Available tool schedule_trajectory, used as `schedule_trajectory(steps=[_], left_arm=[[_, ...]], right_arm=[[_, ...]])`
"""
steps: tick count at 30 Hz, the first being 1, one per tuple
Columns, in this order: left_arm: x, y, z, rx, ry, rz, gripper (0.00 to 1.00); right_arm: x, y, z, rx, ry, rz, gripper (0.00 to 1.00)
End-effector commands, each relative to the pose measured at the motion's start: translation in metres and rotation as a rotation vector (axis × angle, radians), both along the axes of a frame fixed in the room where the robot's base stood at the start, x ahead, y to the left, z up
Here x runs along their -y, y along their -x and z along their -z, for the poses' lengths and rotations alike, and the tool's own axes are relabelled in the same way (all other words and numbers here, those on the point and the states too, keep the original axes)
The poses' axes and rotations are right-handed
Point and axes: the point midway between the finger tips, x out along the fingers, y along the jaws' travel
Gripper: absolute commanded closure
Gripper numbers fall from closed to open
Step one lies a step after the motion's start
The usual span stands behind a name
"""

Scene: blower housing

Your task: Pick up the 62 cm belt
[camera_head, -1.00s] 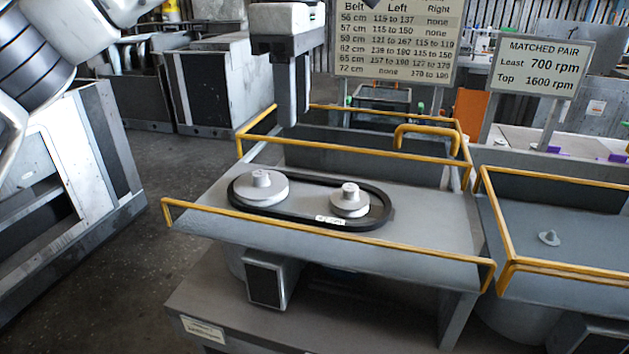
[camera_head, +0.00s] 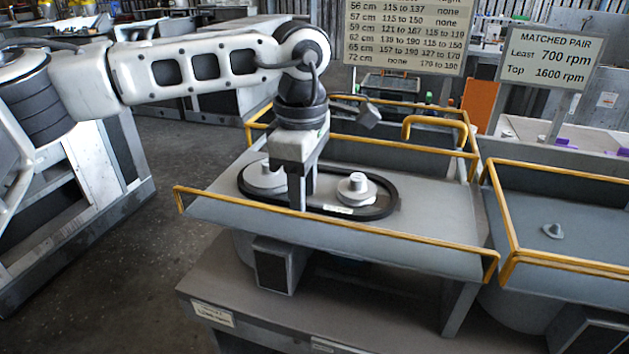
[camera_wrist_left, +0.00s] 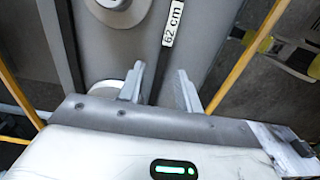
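The belt (camera_head: 375,214) is a black loop lying around two pale grey pulleys, the left one (camera_head: 262,178) and the right one (camera_head: 356,188), on a grey deck. Its near run carries a white label reading 62 cm, clear in the left wrist view (camera_wrist_left: 173,22). My left gripper (camera_head: 298,206) points down between the pulleys, its fingers overlapping the near run in the head view. In the left wrist view the gripper (camera_wrist_left: 160,88) has its two fingers apart with nothing held between them. I cannot tell whether the fingers touch the belt. My right gripper is not in view.
Yellow rails (camera_head: 335,232) edge the deck at front and back, with a raised yellow handle (camera_head: 436,122) at the back right. A neighbouring deck (camera_head: 590,225) with a small grey peg (camera_head: 552,231) is at right. A belt chart (camera_head: 405,40) and an rpm sign (camera_head: 548,60) stand behind.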

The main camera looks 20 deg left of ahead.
Motion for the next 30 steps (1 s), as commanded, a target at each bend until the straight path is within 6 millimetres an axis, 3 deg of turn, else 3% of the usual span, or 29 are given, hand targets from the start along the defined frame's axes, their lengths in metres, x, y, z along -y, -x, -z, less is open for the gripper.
schedule_trajectory(steps=[9,13,25,30], left_arm=[[0.0,0.0,0.008,0.0,0.001,0.0,0.65],[0.0,0.0,0.008,0.001,0.001,0.0,1.0],[0.0,0.0,0.005,0.002,0.001,0.0,1.0],[0.0,-0.001,-0.008,0.004,0.001,-0.001,1.0]], right_arm=[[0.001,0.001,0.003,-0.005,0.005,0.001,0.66],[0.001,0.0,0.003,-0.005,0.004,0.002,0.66],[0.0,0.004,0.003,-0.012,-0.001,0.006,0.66],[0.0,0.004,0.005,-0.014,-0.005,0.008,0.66]])
